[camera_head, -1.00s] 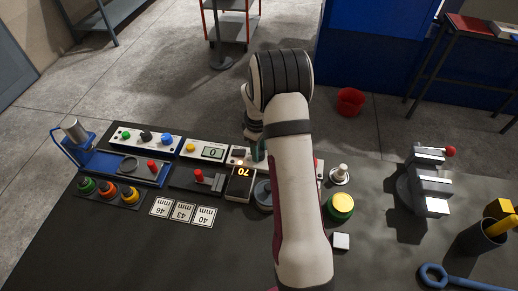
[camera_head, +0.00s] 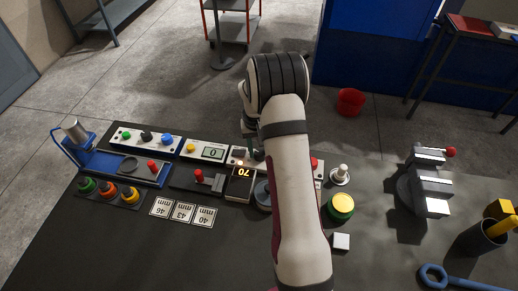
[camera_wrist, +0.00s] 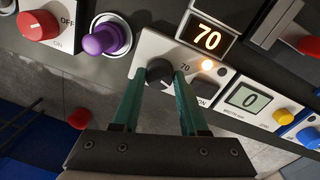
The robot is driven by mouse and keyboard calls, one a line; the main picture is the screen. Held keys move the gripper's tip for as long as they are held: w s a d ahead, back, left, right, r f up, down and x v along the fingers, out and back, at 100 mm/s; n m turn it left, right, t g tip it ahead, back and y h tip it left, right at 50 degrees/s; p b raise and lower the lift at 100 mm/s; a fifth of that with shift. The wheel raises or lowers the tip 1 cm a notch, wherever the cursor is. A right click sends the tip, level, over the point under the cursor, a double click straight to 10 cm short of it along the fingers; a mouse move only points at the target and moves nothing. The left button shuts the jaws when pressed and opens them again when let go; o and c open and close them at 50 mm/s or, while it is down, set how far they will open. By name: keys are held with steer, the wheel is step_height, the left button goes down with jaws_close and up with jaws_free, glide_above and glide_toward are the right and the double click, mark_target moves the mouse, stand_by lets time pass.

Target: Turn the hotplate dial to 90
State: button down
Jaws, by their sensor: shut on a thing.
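The hotplate's white panel (camera_wrist: 146,54) carries a black round dial (camera_wrist: 160,72), a lit orange lamp and a "70" mark beside the dial. Its display (camera_wrist: 208,39) reads 70; it also shows in the head view (camera_head: 242,172). My gripper (camera_wrist: 160,80) has its two green fingers on either side of the dial and is shut on it. In the head view my arm covers the fingertips and much of the dial area.
A purple knob (camera_wrist: 107,39) and a red OFF/ON knob (camera_wrist: 38,25) sit beside the panel. A second display (camera_wrist: 247,100) reads 0, with a yellow button (camera_wrist: 283,116) by it. A green-and-yellow button (camera_head: 341,207) stands right of my arm.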

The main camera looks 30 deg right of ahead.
steer(key=m, duration=0.5)
steer(key=shift+m, duration=2.5)
steer(key=shift+y, duration=0.3)
steer(key=shift+c, duration=2.2)
jaws_free()
step_height(320, 180, up, 16)
steer(key=w, duration=0.1)
